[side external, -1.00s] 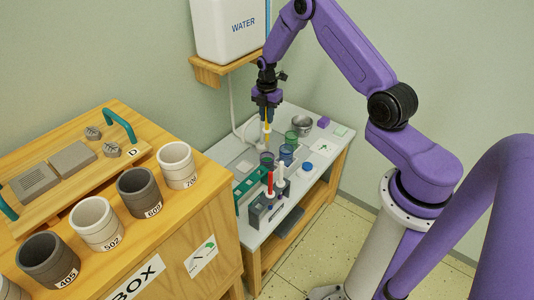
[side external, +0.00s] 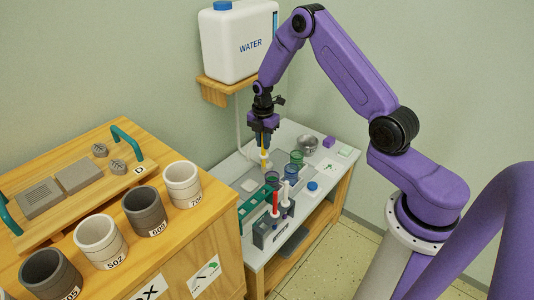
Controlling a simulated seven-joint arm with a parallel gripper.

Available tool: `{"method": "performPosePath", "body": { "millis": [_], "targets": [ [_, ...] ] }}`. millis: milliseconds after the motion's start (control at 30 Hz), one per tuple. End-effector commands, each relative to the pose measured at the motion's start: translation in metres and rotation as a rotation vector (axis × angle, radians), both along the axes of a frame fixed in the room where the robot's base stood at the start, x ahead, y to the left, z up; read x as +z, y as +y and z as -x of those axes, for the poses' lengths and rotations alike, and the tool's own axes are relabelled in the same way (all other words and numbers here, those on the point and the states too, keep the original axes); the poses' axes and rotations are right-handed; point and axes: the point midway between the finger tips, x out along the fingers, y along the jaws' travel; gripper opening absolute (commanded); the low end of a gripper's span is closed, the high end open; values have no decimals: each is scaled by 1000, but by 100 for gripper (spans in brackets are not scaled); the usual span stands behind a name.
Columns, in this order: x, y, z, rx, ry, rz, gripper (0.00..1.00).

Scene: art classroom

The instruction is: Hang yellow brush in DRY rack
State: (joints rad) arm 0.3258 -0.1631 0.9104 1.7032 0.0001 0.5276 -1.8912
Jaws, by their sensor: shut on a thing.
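My gripper (side external: 264,141) is shut on the yellow brush (side external: 263,151) and holds it upright, tip down, over the white table. The lower end of the brush is near a green-tinted cup; I cannot tell whether it touches anything. A grey rack (side external: 265,232) at the table's front left holds a red brush (side external: 275,203) and white brushes (side external: 286,194) upright. Its label is too small to read, so I cannot tell whether it is the DRY rack. A green rack-like piece (side external: 250,207) lies just behind it.
Cups stand close by: a blue-green one (side external: 272,180), a green one (side external: 297,158) and a metal one (side external: 309,145). A blue lid (side external: 312,186) lies at the right. A wooden box (side external: 190,250) with several numbered pots stands left.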

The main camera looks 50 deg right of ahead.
Motion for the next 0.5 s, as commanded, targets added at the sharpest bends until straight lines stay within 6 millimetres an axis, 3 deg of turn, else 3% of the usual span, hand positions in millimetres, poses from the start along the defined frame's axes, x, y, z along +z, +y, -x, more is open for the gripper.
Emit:
{"method": "performPosePath", "body": {
  "millis": [100, 233, 333, 500],
  "targets": [
    [9, 40, 10, 7, 0, 0, 0],
    [15, 72, 21, 5, 0, 0, 0],
    [18, 87, 28, 2, 0, 0, 0],
    [17, 95, 32, -1, 1, 0, 0]
  ]
}}
